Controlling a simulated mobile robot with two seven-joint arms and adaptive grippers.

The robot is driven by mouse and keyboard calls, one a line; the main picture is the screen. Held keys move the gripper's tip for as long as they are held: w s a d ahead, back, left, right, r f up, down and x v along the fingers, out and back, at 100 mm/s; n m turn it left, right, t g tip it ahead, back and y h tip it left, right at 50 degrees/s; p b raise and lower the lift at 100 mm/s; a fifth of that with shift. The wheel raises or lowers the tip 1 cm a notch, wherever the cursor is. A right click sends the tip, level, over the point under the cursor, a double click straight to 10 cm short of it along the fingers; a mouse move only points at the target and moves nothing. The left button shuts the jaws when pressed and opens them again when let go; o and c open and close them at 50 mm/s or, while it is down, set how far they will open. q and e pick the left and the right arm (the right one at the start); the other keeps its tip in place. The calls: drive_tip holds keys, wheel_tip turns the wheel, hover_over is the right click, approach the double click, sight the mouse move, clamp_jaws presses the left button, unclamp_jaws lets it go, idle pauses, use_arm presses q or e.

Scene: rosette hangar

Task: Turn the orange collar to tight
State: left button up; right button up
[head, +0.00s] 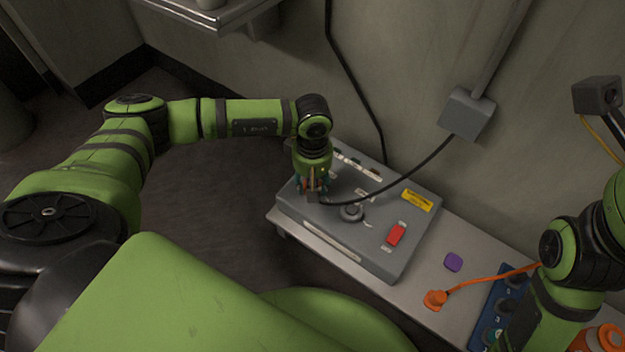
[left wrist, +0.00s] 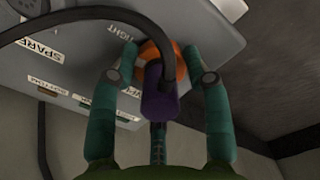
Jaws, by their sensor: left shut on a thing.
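The orange collar (left wrist: 176,62) shows in the left wrist view, against the face of the grey box. A purple plug body (left wrist: 158,98) with a black cable sits in front of it. My left gripper (left wrist: 168,63) is shut on the orange collar, with a teal finger on either side. A label reading "TIGHT" is beside the collar. In the head view my left gripper (head: 314,188) is over the far left part of the grey box (head: 325,226) and hides the collar. My right arm is at the right edge; its fingers cannot be made out.
The grey box stands on a pale bench (head: 390,295) and carries a red switch (head: 396,235), a round knob (head: 351,212) and a yellow label (head: 417,200). A black cable runs to a wall box (head: 467,113). A purple piece (head: 453,262) and an orange plug (head: 435,299) lie right.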

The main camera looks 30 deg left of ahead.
use_arm(q)
drive_tip(key=shift+s+f+m, duration=0.1)
drive_tip(key=shift+m, duration=0.5)
drive_tip(key=shift+a+m, duration=0.1)
drive_tip(key=shift+m, duration=0.2)
drive_tip(key=o, duration=1.2)
drive_tip(key=shift+c, duration=0.2)
drive_tip(key=shift+r, duration=0.2)
wheel_tip(320, 180, up, 12)
drive_tip(key=shift+f, duration=0.15)
